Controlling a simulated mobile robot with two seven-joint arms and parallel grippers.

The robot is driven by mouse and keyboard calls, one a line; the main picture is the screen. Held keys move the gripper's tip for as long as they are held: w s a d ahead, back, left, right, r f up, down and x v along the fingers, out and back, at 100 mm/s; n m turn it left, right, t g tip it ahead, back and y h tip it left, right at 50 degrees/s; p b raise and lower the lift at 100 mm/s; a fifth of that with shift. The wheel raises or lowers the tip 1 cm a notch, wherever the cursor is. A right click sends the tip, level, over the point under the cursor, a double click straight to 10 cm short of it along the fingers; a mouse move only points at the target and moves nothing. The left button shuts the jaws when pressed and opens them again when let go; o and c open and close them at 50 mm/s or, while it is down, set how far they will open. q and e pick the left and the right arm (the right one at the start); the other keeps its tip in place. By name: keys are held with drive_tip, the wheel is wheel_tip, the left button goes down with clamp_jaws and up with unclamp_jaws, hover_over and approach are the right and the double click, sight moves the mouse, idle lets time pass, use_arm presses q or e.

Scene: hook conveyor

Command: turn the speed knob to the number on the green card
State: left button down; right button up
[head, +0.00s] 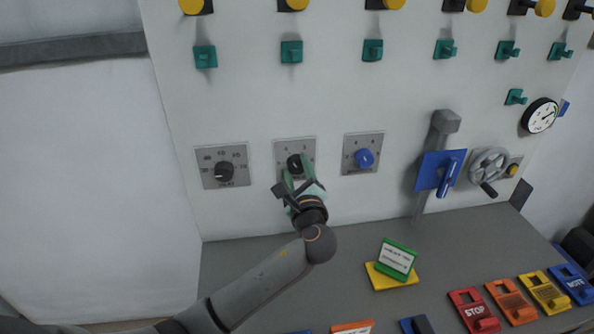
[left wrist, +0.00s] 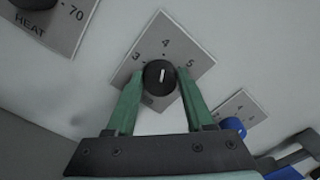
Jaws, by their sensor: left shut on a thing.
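The black speed knob (head: 295,162) sits on the middle grey dial plate (head: 306,145) of the white wall panel. My left gripper (head: 297,171) is at this knob with its green fingers on either side. In the left wrist view the fingers of the left gripper (left wrist: 160,84) are shut on the knob (left wrist: 159,76). The knob's white mark points about at the 4, with 3 to its left and 5 to its right. The green card (head: 397,257) stands tilted on a yellow base (head: 383,280) on the grey counter; its writing is too small to read. My right gripper is out of view.
A black heat knob (head: 223,171) is on the plate to the left, and a blue knob (head: 364,158) to the right. A blue lever plate (head: 432,171) and a handwheel (head: 489,163) are further right. Several coloured signs lie along the counter's front right.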

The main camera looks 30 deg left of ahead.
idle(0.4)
use_arm(q)
drive_tip(key=shift+c, duration=1.4)
unclamp_jaws()
drive_tip(key=b+v, duration=0.1)
drive_tip(key=v, duration=1.1)
drive_tip(key=shift+s+d, duration=0.2)
drive_tip(key=shift+s, duration=0.05)
